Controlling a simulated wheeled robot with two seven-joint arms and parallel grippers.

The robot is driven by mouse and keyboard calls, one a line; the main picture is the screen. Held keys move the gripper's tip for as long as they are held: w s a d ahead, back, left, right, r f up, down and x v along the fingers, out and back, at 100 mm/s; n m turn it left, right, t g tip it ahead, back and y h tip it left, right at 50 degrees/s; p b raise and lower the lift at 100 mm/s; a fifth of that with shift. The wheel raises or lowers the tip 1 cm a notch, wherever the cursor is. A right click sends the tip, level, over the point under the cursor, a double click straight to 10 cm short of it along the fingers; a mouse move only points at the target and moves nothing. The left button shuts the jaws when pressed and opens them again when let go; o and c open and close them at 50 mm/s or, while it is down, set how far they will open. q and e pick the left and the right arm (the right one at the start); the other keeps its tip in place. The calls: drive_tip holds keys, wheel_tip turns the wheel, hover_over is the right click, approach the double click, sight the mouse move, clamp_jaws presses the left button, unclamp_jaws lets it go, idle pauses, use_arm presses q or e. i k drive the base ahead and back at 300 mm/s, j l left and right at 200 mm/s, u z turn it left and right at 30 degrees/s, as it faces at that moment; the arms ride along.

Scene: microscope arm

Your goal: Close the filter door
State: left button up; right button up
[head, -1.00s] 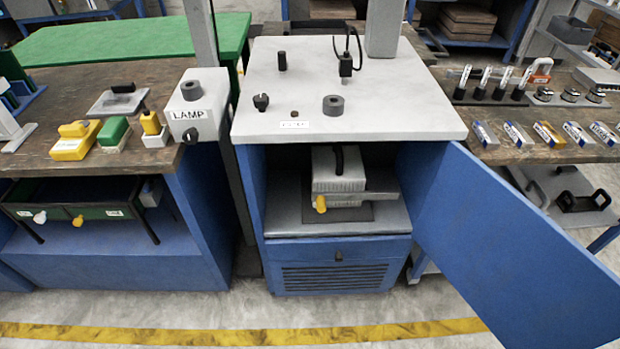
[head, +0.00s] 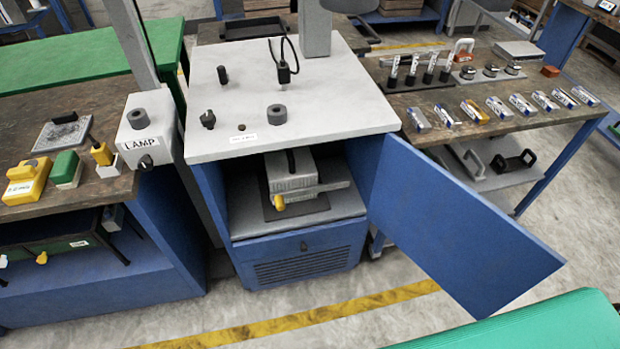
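The blue filter door (head: 463,228) stands wide open, hinged at the right side of the blue cabinet (head: 212,198) and reaching out to the right and toward me. Inside the open compartment sits a grey box-shaped unit (head: 290,172) with a yellow knob, on a dark pad. Neither of my grippers shows in the head view.
A grey top (head: 330,115) with knobs covers the cabinet. A lamp box (head: 146,128) stands to its left. A bench (head: 510,110) with bottles and small boxes is on the right. A green surface (head: 540,325) fills the lower right corner. Floor in front is clear.

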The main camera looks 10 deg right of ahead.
sight(483, 258)
drive_tip(key=k, duration=1.05)
drive_tip(key=k+l+u, duration=0.15)
drive_tip(key=u, duration=1.25)
drive_tip(key=k+l, duration=0.1)
drive_tip(key=l, duration=1.1)
drive_tip(key=k+l, duration=0.15)
drive_tip(key=l, duration=0.45)
drive_tip(key=l+u, duration=0.1)
drive_tip(key=l, duration=0.5)
drive_tip(key=k+l, duration=0.15)
drive_tip(key=l, duration=0.4)
drive_tip(key=k+l, duration=0.1)
drive_tip(key=l, duration=0.5)
drive_tip(key=k+l, duration=0.15)
drive_tip(key=l, duration=0.45)
drive_tip(key=k+l, duration=0.1)
drive_tip(key=l, duration=0.5)
drive_tip(key=k+l+z, duration=0.1)
drive_tip(key=k, duration=0.4)
drive_tip(key=k+l, duration=0.25)
drive_tip(key=k, duration=0.25)
drive_tip(key=z, duration=0.05)
